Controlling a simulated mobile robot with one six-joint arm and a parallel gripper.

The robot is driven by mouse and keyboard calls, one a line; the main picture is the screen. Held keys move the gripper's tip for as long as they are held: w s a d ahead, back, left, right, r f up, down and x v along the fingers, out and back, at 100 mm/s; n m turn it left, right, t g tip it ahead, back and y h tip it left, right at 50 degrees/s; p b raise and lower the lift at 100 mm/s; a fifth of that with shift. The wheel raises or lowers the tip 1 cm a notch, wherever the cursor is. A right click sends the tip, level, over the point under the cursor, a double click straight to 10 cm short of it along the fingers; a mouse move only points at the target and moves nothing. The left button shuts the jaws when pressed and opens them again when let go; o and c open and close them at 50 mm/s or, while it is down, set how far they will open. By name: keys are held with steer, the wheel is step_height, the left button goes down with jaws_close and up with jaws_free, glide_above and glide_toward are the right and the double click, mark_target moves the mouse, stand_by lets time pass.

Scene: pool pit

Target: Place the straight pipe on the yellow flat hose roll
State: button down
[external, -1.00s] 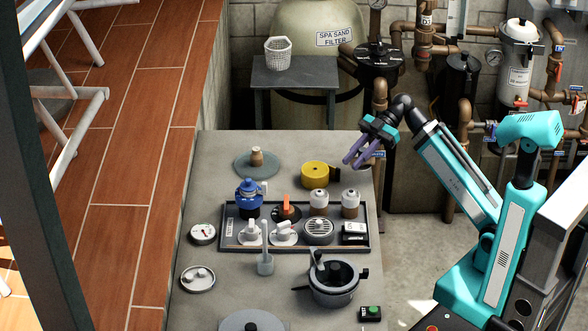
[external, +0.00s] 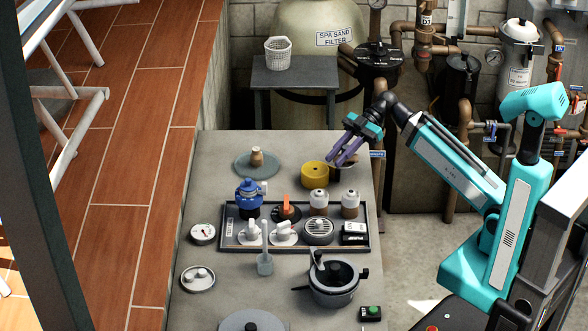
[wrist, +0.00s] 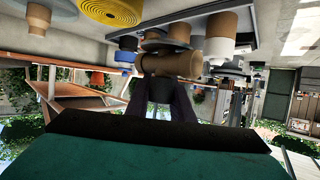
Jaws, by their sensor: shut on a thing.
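The yellow flat hose roll (external: 314,175) lies on the grey table in the external view. Its ringed face shows at the upper left of the wrist view (wrist: 110,10). My gripper (external: 340,160) is just above and to the right of the roll in the external view, pointing down and left. The pipe is hard to make out in the external view.
A dark round thing (external: 346,173) stands close to the roll's right side. A tray (external: 232,241) with a blue valve (external: 248,193), two white-topped bottles and other parts lies in front. A glassy disc (external: 248,168) with a tan piece (external: 257,156) is left. Bare table lies between.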

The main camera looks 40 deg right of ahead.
steer(key=shift+w+a+r+p, duration=0.2)
steer(key=shift+w+p, duration=0.25)
steer(key=shift+p, duration=1.6)
steer(key=shift+w+a+r+p, duration=0.15)
steer(key=shift+w+p, duration=0.3)
steer(key=shift+p, duration=1.6)
steer(key=p, duration=0.7)
steer(key=shift+w+a+f+p, duration=0.25)
steer(key=shift+w+f+p, duration=0.05)
steer(key=shift+w+p, duration=0.1)
steer(key=shift+w+a+f+p, duration=0.2)
steer(key=shift+w+a, duration=0.15)
steer(key=shift+w, duration=0.45)
steer(key=shift+w+a+f+p, duration=0.1)
steer(key=shift+w+a+p, duration=0.25)
steer(key=shift+w, duration=0.4)
steer(key=shift+w+a+f+p, duration=0.1)
steer(key=shift+w+a, duration=0.3)
steer(key=shift+w, duration=0.4)
steer(key=shift+f, duration=0.15)
steer(key=shift+f+p, duration=0.9)
steer(key=shift+f, duration=0.75)
steer(key=shift+f, duration=0.1)
steer(key=c, duration=1.5)
jaws_free()
steer(key=shift+c, duration=0.2)
